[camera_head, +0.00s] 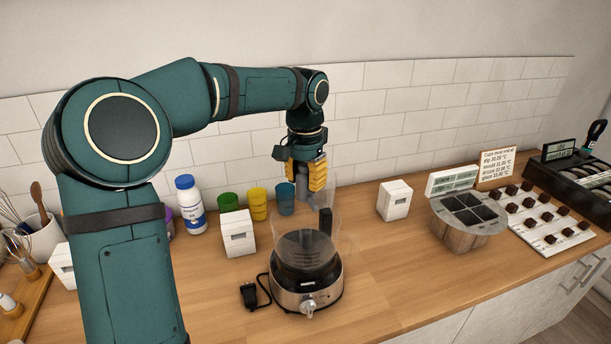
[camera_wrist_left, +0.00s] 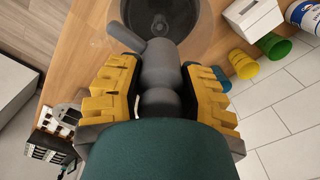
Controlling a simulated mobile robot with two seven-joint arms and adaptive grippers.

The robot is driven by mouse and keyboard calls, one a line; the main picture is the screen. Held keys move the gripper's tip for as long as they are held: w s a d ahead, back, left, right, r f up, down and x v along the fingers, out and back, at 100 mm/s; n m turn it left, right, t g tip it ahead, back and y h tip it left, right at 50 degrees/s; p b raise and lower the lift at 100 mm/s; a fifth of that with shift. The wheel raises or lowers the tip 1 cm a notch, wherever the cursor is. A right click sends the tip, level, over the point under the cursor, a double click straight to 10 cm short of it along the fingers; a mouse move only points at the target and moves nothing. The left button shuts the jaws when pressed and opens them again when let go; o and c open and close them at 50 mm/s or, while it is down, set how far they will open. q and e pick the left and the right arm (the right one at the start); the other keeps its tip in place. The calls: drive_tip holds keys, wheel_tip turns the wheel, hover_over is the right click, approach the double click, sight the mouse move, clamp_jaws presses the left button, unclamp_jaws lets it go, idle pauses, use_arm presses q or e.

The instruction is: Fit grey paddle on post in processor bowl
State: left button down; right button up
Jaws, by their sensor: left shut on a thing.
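My left gripper (camera_head: 306,176) has yellow fingers and is shut on the grey paddle (camera_head: 302,190), above the back of the food processor. In the left wrist view the gripper (camera_wrist_left: 160,98) grips the paddle (camera_wrist_left: 158,70) by its rounded hub, and a thin arm sticks out to the left. The clear processor bowl (camera_head: 302,245) sits on a silver and black base (camera_head: 307,287) with a dark handle. The bowl's dark inside (camera_wrist_left: 165,14) shows at the top of the wrist view, apart from the paddle. My right gripper is out of view.
White boxes (camera_head: 237,232) (camera_head: 395,201) stand either side of the processor. Green (camera_head: 229,202), yellow (camera_head: 258,203) and blue cups (camera_head: 286,198) and a white bottle (camera_head: 190,205) stand behind. A black plug (camera_head: 249,295) lies at front left. The front right counter is clear.

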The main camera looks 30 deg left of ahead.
use_arm(q)
drive_tip(key=b, duration=0.3)
hover_over(305, 232)
drive_tip(key=shift+f, duration=2.75)
drive_tip(key=shift+r+p, duration=0.1)
drive_tip(key=shift+p, duration=0.25)
drive_tip(key=shift+f, duration=0.2)
drive_tip(key=shift+f+b, duration=2.65)
drive_tip(key=shift+f, duration=2.15)
